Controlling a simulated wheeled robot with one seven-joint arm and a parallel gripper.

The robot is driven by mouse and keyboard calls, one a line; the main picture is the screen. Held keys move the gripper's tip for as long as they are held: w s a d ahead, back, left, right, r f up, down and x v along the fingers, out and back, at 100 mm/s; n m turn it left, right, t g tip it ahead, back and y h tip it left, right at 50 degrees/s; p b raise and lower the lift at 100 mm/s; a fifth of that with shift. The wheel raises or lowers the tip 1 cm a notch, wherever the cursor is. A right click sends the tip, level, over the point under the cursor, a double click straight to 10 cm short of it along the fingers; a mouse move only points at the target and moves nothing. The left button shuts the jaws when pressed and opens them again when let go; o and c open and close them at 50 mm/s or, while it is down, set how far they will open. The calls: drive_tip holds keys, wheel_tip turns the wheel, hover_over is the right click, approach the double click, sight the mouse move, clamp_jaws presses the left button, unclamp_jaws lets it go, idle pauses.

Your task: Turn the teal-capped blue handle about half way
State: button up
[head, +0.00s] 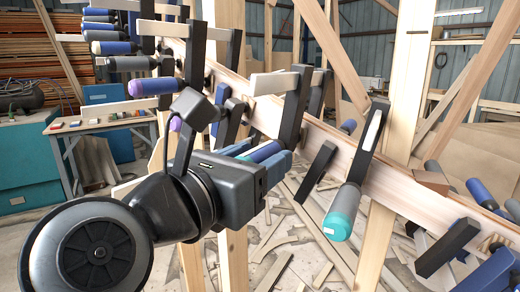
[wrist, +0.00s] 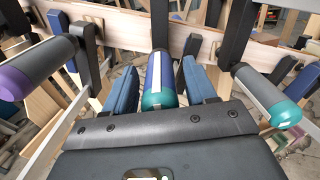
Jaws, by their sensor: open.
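The teal-capped blue handle (wrist: 160,72) lies between my gripper's two blue fingers in the wrist view, its teal end toward the palm. A pale stripe runs along it. My gripper (wrist: 159,82) is open, one finger on each side of the handle, with gaps visible on both sides. I cannot tell whether the palm touches the cap.
A grey handle with a teal cap (head: 340,212) is to the right, and a grey one with a purple cap (wrist: 38,74) to the left. Dark clamp bars line the wooden stringer (head: 395,185). A workbench (head: 95,125) stands at back left.

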drive_tip(key=shift+w+d, duration=0.15)
drive_tip(key=shift+w, duration=0.1)
clamp_jaws()
idle(0.4)
